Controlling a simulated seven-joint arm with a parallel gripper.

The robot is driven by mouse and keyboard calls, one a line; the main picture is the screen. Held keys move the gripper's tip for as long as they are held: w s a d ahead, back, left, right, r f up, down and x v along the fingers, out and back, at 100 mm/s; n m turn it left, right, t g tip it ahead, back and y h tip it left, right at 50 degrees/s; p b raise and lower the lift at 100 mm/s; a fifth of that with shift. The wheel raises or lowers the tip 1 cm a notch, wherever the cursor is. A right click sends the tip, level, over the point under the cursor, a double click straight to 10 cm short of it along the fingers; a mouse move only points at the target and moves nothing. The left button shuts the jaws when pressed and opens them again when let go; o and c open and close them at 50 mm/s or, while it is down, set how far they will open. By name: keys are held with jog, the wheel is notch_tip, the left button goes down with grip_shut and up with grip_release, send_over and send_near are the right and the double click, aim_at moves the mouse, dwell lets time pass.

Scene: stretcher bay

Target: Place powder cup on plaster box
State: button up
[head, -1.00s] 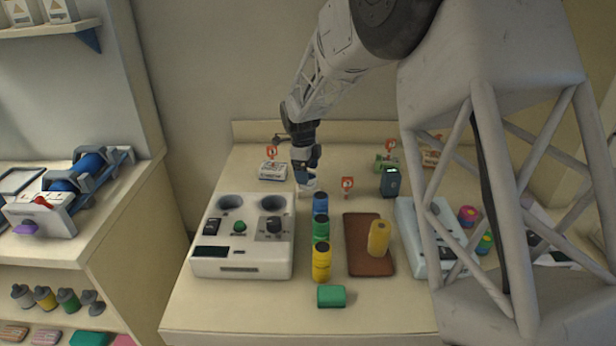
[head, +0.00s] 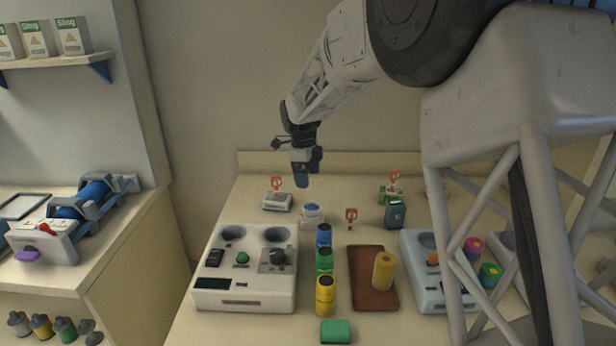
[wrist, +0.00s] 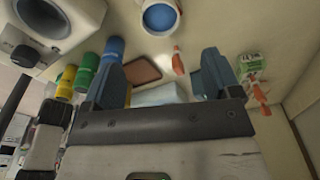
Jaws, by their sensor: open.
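A small white cup with a blue top, which I take as the powder cup (head: 312,212), stands upright at the middle back of the table. Its blue inside shows at the top of the wrist view (wrist: 160,17). I cannot tell whether anything lies under it. A white box with a dark label (head: 277,202) sits to its left; a green and white box (head: 390,192) sits to its right, also in the wrist view (wrist: 249,64). Which one is the plaster box is unclear. My gripper (head: 307,180) is above the cup, open and empty, its two blue fingers apart.
Blue (head: 324,235), green (head: 324,262) and yellow (head: 325,296) containers stand in a row before the cup. A white device (head: 245,292) is at left, a brown mat (head: 368,290) with a yellow roll (head: 383,270) at right. A red tag (head: 351,215) stands beside the cup.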

dwell(0.6)
jog(key=s+d+r+n, duration=0.3)
jog(key=s+d, duration=0.1)
jog(key=s, duration=0.3)
jog(key=s+d+r+n+t+y, duration=0.1)
jog(key=s+d+r+n, duration=0.3)
jog(key=s, duration=0.3)
jog(key=s+d+r+n, duration=0.3)
jog(key=s+d, duration=0.2)
jog(key=s, duration=0.3)
jog(key=s+d+f+n, duration=0.1)
jog(key=s+n, duration=0.3)
jog(key=s, duration=0.5)
jog(key=s+d+f+n+t, duration=0.1)
jog(key=s+d+f+n, duration=0.1)
jog(key=s, duration=0.7)
jog(key=s+d+f+n+t, duration=0.1)
jog(key=s+d+n, duration=0.3)
jog(key=s, duration=0.4)
jog(key=shift+s+d+f+n, duration=0.35)
jog(key=shift+s+f+n, duration=0.05)
jog(key=shift+n, duration=0.4)
